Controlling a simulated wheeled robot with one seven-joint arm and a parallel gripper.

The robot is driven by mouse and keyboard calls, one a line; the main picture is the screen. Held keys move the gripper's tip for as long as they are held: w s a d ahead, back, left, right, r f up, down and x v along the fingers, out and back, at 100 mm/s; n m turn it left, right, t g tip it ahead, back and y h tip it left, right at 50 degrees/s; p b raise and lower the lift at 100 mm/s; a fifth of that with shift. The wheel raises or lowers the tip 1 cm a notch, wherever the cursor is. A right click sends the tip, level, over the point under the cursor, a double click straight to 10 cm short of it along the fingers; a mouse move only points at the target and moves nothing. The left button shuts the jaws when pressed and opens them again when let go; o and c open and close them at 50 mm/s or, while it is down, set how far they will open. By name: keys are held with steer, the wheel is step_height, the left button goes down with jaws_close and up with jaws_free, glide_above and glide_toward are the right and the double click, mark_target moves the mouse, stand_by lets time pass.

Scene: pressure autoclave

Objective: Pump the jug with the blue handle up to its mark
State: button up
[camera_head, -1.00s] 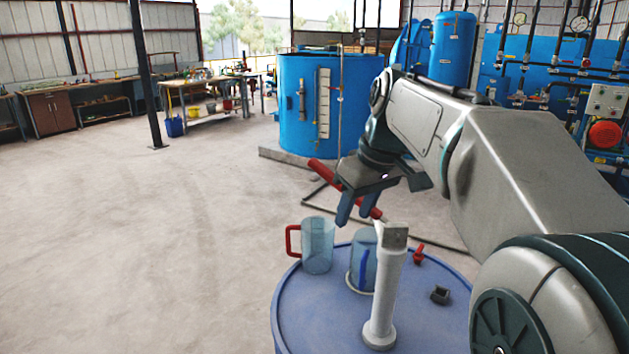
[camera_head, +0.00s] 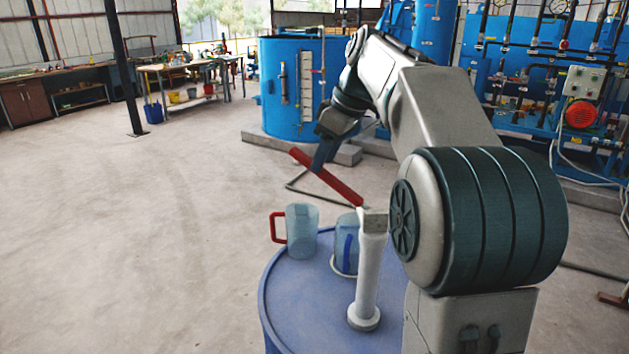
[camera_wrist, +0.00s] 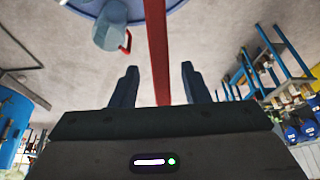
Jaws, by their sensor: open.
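The jug with the blue handle (camera_head: 342,238) stands upright on a pale round base on the blue drum (camera_head: 290,308), partly behind the white hand pump (camera_head: 368,275). Its mark and water level cannot be made out. The pump's red lever (camera_head: 341,190) slants up and left from the pump top. My gripper (camera_head: 320,164) is at the lever's upper part. In the wrist view my gripper (camera_wrist: 160,67) is open, its two fingers on either side of the red lever (camera_wrist: 158,50), with gaps at both sides.
A second jug with a red handle (camera_head: 302,232) stands left of the blue-handled one; it also shows in the wrist view (camera_wrist: 107,38). My arm covers the drum's right side. A blue tank (camera_head: 280,88) stands behind. The floor to the left is clear.

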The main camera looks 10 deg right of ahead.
steer(key=x, duration=0.6)
steer(key=shift+f, duration=0.25)
steer(key=shift+w+a, duration=0.1)
steer(key=shift+a, duration=0.05)
jaws_close()
